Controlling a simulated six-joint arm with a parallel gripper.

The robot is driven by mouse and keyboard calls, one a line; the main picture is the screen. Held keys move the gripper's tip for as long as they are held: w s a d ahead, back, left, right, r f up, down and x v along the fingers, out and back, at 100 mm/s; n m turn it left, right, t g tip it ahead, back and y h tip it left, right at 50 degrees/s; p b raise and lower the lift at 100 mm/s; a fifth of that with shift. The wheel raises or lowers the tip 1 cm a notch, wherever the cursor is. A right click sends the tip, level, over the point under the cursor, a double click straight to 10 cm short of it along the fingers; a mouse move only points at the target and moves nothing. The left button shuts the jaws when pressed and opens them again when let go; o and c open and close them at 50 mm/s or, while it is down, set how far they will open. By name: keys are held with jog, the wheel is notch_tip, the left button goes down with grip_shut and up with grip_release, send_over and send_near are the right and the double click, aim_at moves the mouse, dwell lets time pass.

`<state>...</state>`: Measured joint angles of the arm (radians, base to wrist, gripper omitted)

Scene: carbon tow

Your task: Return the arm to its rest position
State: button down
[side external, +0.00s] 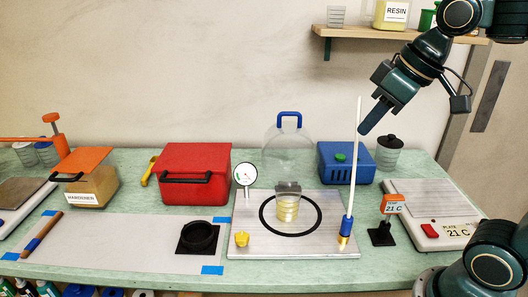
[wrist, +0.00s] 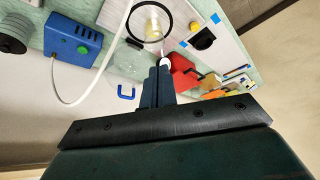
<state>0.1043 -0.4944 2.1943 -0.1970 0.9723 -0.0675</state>
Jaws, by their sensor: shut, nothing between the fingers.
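My gripper (side external: 366,127) is raised above the right part of the bench, tilted down and to the left. Its fingers are together with nothing between them. In the wrist view the shut fingers (wrist: 158,72) show in the middle, pointing toward the bench. In the side view the fingertips are close to the upright white tube (side external: 354,160) as seen in the picture; I cannot tell the gap in depth. The tube's lower end has a blue and brass fitting (side external: 346,227) on the metal plate (side external: 290,247).
A glass bell jar with a blue handle (side external: 289,120) stands behind a cup of yellow liquid (side external: 288,208). A blue pump box (side external: 343,163), red box (side external: 195,172), hot plate (side external: 440,215) and sensor stand (side external: 382,235) are around. A shelf (side external: 350,33) hangs behind my arm.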

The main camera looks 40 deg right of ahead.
jog(key=s+f+m, duration=0.1)
jog(key=s+f, duration=0.5)
jog(key=s, duration=0.1)
jog(key=shift+s+d+f+m+h, duration=0.15)
jog(key=shift+s+d+m+h, duration=0.2)
jog(key=shift+d+m+h, duration=0.05)
